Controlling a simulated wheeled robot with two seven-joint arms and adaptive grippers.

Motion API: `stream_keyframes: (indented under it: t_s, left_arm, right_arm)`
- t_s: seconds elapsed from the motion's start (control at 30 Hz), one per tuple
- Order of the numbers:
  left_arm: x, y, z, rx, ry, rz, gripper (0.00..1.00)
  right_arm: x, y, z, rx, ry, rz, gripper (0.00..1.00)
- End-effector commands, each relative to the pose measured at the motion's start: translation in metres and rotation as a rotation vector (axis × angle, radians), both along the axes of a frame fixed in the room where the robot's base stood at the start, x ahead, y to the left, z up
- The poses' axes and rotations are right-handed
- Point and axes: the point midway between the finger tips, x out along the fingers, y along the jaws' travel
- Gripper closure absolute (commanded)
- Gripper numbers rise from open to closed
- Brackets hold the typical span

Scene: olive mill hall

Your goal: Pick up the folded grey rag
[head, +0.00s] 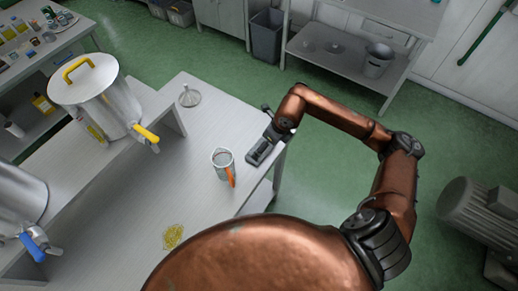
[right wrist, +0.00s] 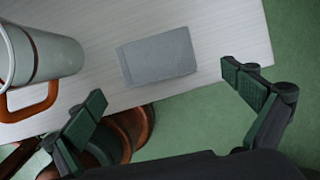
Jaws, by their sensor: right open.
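The folded grey rag (right wrist: 158,57) lies flat near the table edge in the right wrist view, a rectangle with slightly uneven sides. My right gripper (right wrist: 165,88) is open, its two green-padded fingers spread wide apart. The rag shows beyond the fingertips, between them in the picture, and nothing is held. In the head view my right gripper (head: 262,150) is over the right edge of the table; I cannot make out the rag there, likely covered by the gripper. My left gripper is not in view.
A metal jug with an orange handle (head: 223,166) stands left of the gripper; it also shows in the right wrist view (right wrist: 58,58). A funnel (head: 189,97) and yellow-green bits (head: 173,236) are on the table (head: 195,130). A steel drum (head: 98,92) stands on a raised shelf.

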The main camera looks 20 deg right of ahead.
Motion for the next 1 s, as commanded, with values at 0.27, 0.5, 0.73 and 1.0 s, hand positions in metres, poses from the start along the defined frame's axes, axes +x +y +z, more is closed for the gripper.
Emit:
stream_keyframes:
  t_s: [0.27, 0.5, 0.73, 1.0]
  left_arm:
    - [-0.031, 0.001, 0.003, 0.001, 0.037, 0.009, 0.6]
    - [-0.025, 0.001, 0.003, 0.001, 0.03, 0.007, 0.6]
    - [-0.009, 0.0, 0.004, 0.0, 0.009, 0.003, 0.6]
    - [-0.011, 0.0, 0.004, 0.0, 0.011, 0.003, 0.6]
  right_arm:
    - [0.015, 0.014, -0.032, 0.007, 0.0, 0.01, 0.0]
    - [0.02, 0.015, -0.054, 0.006, -0.001, 0.009, 0.0]
    - [0.02, 0.014, -0.054, 0.005, -0.002, 0.008, 0.01]
    - [0.02, 0.014, -0.054, 0.005, -0.002, 0.008, 0.2]
